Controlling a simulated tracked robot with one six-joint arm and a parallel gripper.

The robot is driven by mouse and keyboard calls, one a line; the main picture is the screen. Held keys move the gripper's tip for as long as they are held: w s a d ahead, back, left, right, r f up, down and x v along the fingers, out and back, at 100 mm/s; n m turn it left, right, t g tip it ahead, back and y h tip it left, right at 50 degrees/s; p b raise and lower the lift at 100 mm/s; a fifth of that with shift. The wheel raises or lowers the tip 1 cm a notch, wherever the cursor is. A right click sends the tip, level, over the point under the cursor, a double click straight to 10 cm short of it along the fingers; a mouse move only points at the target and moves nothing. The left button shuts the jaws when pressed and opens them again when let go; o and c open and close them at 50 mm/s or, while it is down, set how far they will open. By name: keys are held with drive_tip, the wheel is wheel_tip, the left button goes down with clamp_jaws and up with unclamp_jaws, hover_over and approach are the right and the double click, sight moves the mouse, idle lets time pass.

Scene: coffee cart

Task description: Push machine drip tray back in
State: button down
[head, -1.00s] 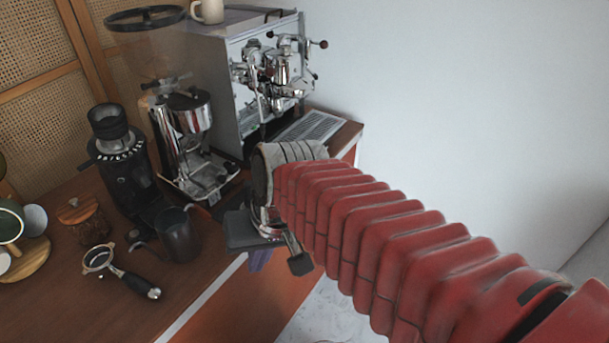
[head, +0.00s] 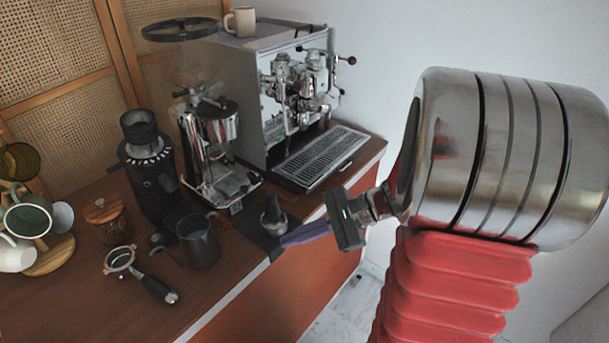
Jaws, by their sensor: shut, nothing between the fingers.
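The machine drip tray (head: 322,156), a silver slotted grate in a dark frame, juts out from under the front of the espresso machine (head: 246,100) towards the counter's front edge. Its front face and a small light handle show. My gripper (head: 290,240) has purple fingers that point left, close together and shut with nothing in them. It is in front of and below the tray in the picture, apart from it. Its fingertips overlap the edge of the tamper mat (head: 245,228) in the picture; I cannot tell whether they touch it.
A black tamper (head: 272,214) stands on the mat. A dark pitcher (head: 198,240), a portafilter (head: 140,275), a chrome grinder (head: 215,150) and a black grinder (head: 147,160) stand left of it. A mug (head: 240,20) sits atop the machine. The counter right of the tray is clear.

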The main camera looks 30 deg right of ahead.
sight(317, 184)
drive_tip(key=d+f+m+t+h, duration=0.2)
drive_tip(key=d+m+t, duration=0.3)
drive_tip(key=d, duration=0.6)
drive_tip(key=d+f+m+t+h, duration=0.2)
drive_tip(key=d+m+t, duration=0.4)
drive_tip(key=d, duration=0.5)
drive_tip(key=shift+d+m, duration=0.35)
drive_tip(key=shift+m, duration=0.85)
drive_tip(key=x, duration=1.4)
drive_tip(key=shift+w+d+f+h, duration=0.1)
drive_tip(key=shift+w+h, duration=0.05)
drive_tip(key=shift+h, duration=0.15)
